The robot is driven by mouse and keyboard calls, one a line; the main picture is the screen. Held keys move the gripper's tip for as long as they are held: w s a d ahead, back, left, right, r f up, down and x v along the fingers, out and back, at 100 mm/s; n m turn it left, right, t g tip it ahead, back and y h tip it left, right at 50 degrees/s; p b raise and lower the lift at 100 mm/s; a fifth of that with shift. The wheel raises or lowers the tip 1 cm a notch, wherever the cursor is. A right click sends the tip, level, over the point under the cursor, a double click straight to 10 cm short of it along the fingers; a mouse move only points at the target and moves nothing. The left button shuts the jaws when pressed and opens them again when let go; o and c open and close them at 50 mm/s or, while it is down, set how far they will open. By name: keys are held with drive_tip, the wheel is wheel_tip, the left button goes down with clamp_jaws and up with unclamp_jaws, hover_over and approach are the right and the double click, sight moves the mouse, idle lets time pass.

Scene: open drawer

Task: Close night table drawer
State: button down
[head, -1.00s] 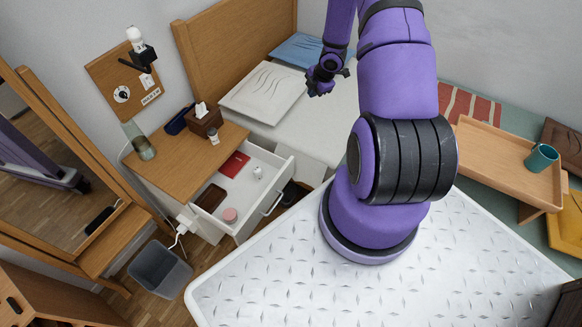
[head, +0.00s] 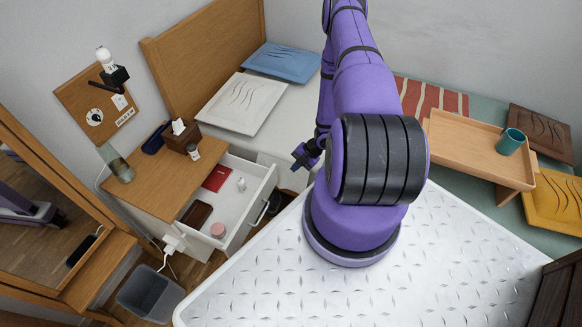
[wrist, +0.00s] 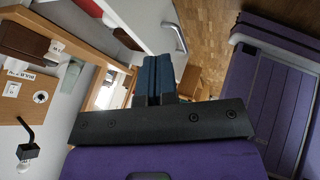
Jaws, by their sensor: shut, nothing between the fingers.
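The night table (head: 150,180) has a wooden top, and its white drawer (head: 262,183) is pulled open toward my base. A metal bar handle (head: 260,212) is on the drawer's front. A red booklet (head: 217,178), a brown case (head: 197,214), a pink round item (head: 217,229) and a small white item lie inside. My gripper (head: 303,158) is to the right of the drawer front, apart from it. In the wrist view, my gripper's fingers (wrist: 158,78) are together and empty, with the handle (wrist: 174,38) just beyond them.
The bed with pillows (head: 240,103) stands behind the drawer and my arm. A grey bin (head: 150,293) is on the floor at the front left. A wooden tray table (head: 465,145) with a teal mug (head: 511,141) is at the right. A tissue box (head: 182,137) sits on the night table.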

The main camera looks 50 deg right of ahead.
sight(269, 181)
drive_tip(key=shift+w+a+f, duration=1.35)
drive_tip(key=shift+w+f, duration=0.2)
drive_tip(key=shift+w+a+f, duration=1.3)
drive_tip(key=shift+w+f, duration=0.25)
drive_tip(key=shift+w, duration=0.1)
